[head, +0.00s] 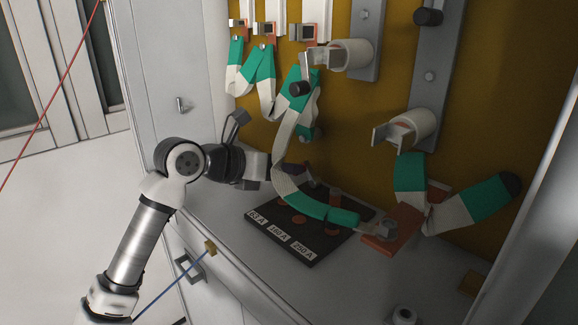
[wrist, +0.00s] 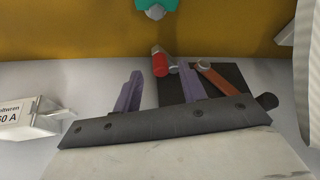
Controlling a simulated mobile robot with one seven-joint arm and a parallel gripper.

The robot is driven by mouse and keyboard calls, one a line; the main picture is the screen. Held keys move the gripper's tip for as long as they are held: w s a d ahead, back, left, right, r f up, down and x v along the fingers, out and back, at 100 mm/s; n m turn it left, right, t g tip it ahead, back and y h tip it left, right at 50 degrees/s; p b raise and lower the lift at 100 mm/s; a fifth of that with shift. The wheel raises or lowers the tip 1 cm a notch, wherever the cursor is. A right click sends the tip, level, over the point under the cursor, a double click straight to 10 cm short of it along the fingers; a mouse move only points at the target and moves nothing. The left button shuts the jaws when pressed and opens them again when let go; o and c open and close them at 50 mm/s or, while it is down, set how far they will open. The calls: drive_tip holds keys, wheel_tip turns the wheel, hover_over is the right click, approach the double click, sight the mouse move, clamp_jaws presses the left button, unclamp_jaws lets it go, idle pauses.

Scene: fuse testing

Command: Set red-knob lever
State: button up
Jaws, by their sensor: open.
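In the wrist view a red knob (wrist: 159,65) sits at the end of a short metal lever on a dark panel (wrist: 235,73). An orange-brown lever (wrist: 215,80) lies to its right. My gripper (wrist: 160,84) is open, its two purple fingers apart and empty. The red knob shows beyond and between the fingertips; I see no contact. In the head view my gripper (head: 302,176) is above the back of the dark panel (head: 325,246), marked 63 A, 160 A and 250 A. A cable partly covers it, and I cannot pick out the red knob there.
A green-and-white cable (head: 288,187) hangs in front of my gripper and over the panel. An orange block (head: 395,232) lies right of the panel. A labelled white fuse part (wrist: 32,117) is left of the fingers. The yellow-brown back wall (head: 365,110) carries several fittings.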

sight(285, 192)
drive_tip(key=shift+x, duration=1.05)
clamp_jaws()
drive_tip(key=shift+w+a+f+n+h+b, duration=0.3)
drive_tip(key=shift+f+n, duration=0.1)
drive_tip(key=shift+n, duration=0.2)
drive_tip(key=shift+w+a+f+n+g+h, duration=0.15)
drive_tip(key=shift+f+n+g+h, duration=0.3)
drive_tip(key=shift+n, duration=0.55)
drive_tip(key=shift+r, duration=0.15)
unclamp_jaws()
